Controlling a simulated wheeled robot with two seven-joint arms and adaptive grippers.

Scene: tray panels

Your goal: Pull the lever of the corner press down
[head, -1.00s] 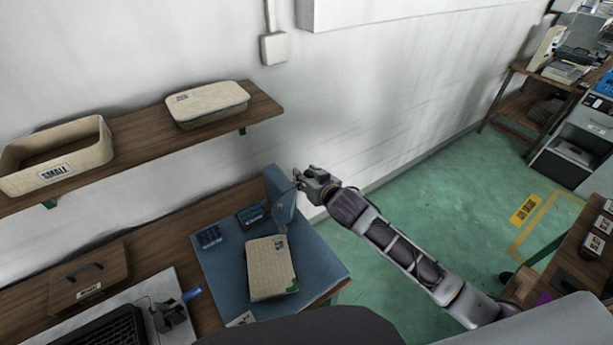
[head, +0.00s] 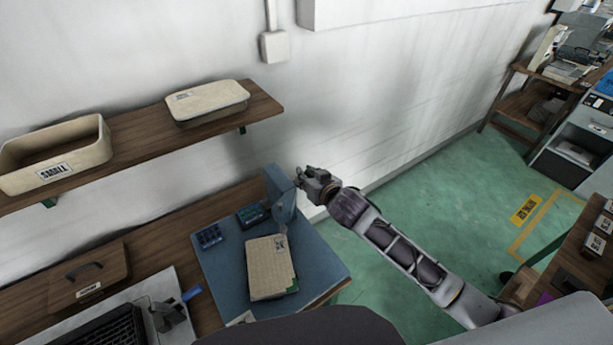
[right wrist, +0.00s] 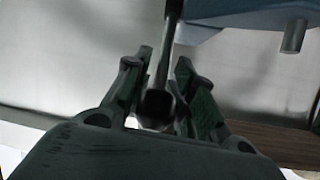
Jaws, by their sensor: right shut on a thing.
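The corner press (head: 280,196) is a blue-grey upright at the back right of the blue mat in the head view. Its body also shows at the top of the right wrist view (right wrist: 235,12). Its lever (right wrist: 167,62) is a dark rod with a thicker end, hanging down between my right fingers in the right wrist view. My right gripper (head: 303,174) is beside the top of the press. It also shows in the right wrist view (right wrist: 165,75), shut on the lever. In the head view the fingers hide the lever. My left gripper is not in view.
The blue mat (head: 320,265) holds a beige panel (head: 268,268) and small dark trays (head: 210,237). A wall shelf (head: 140,135) with beige bins is above left. A short grey pin (right wrist: 294,37) hangs from the press. Green floor right of the bench is clear.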

